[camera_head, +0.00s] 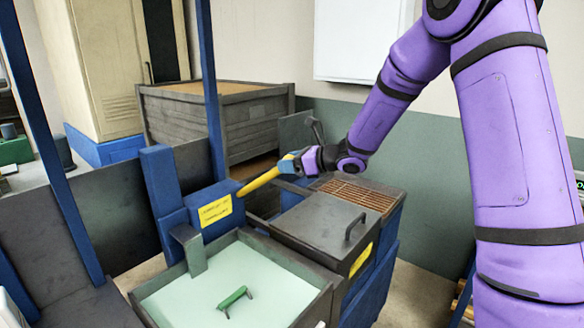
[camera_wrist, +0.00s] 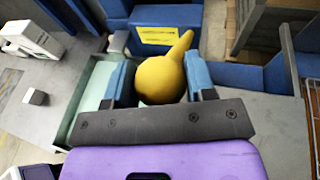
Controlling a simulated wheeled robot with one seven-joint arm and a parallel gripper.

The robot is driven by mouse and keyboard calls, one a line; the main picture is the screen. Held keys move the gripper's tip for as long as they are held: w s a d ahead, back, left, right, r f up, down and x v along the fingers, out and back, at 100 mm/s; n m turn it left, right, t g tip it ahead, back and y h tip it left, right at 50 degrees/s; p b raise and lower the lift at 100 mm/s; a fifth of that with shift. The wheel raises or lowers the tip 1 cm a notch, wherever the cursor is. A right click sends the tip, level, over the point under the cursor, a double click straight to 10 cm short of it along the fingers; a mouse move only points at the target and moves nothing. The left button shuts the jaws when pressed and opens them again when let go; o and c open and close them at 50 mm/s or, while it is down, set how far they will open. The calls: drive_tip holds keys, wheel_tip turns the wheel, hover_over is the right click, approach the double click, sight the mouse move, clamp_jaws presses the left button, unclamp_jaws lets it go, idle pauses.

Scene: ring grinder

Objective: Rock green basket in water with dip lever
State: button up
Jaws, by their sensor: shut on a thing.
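The yellow dip lever (camera_head: 258,182) slants up and to the right from a blue post with a yellow label (camera_head: 215,210). My gripper (camera_head: 290,165) is shut on the lever's end. In the wrist view the lever's rounded yellow knob (camera_wrist: 158,80) sits between the two blue fingers of my gripper (camera_wrist: 161,84). The green basket (camera_head: 235,297) shows only as a green handle in the pale green water (camera_head: 190,300) of the open tank; the rest of it is hidden. In the wrist view the basket cannot be seen.
A grey lid with a handle (camera_head: 318,228) covers the bin right of the tank. A brown grate (camera_head: 357,194) lies behind it. Blue uprights (camera_head: 213,90) stand left of the lever. A large grey crate (camera_head: 215,122) is at the back.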

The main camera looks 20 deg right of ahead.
drive_tip(key=shift+w+r, duration=0.15)
drive_tip(key=shift+r, duration=0.2)
drive_tip(key=o, duration=1.1)
drive_tip(key=shift+a, duration=0.1)
drive_tip(key=shift+o, duration=0.7)
drive_tip(key=shift+f, duration=0.1)
drive_tip(key=v, duration=1)
drive_tip(key=shift+s+d, duration=0.25)
drive_tip(key=shift+d, duration=0.1)
